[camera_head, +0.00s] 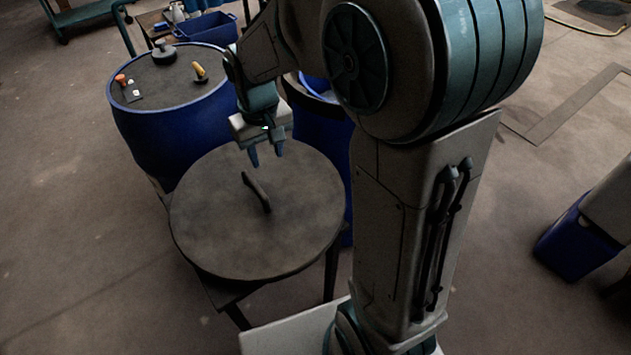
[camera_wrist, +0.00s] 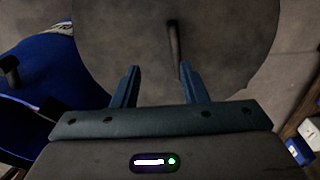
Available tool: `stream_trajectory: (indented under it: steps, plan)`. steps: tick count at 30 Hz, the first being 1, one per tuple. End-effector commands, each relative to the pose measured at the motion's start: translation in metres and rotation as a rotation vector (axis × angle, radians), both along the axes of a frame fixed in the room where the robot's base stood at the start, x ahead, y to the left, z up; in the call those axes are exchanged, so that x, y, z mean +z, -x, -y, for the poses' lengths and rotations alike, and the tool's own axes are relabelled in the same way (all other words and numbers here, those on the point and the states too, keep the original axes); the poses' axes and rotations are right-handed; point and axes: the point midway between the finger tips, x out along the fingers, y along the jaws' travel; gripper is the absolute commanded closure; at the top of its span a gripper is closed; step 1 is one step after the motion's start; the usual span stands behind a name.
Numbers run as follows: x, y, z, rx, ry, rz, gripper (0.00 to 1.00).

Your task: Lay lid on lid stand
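The lid (camera_head: 225,215) is a large round dark grey disc with a raised bar handle (camera_head: 257,192) at its middle. It lies on the lid stand (camera_head: 235,313), a dark small table whose legs and one corner show beneath it. My gripper (camera_head: 267,155) is above the far part of the lid, apart from the handle, with its fingers pointing down. In the wrist view its two fingers (camera_wrist: 158,75) are spread with nothing between them. The handle (camera_wrist: 173,42) shows beyond the fingertips there, and the lid (camera_wrist: 110,40) fills the upper middle.
A closed blue vat (camera_head: 165,140) with a dark lid, knob and small fittings stands behind the stand. Another blue vat (camera_head: 322,130) is partly hidden behind my arm. A blue crate (camera_head: 207,29) is at the back, a blue bin (camera_head: 575,245) at right. Floor at left is clear.

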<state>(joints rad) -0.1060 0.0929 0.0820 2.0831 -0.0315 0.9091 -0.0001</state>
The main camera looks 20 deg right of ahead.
Motion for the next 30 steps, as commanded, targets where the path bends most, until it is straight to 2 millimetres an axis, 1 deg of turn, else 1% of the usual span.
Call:
stream_trajectory:
  steps: [1,5,6,9,12,15,18,20,30]
  plan:
    - [0.011,0.017,0.011,-0.026,-0.001,0.023,0.61]
    - [0.027,0.057,0.033,-0.082,-0.007,0.064,0.61]
    - [0.031,0.070,0.039,-0.101,-0.011,0.077,0.61]
    - [0.036,0.099,0.051,-0.140,-0.019,0.106,0.61]
    - [0.036,0.124,0.060,-0.174,-0.028,0.129,0.61]
    - [0.036,0.141,0.065,-0.195,-0.035,0.147,0.61]
    - [0.034,0.150,0.065,-0.207,-0.039,0.155,0.61]
    - [0.034,0.152,0.066,-0.211,-0.041,0.157,0.61]
    - [0.034,0.153,0.066,-0.212,-0.041,0.157,0.61]
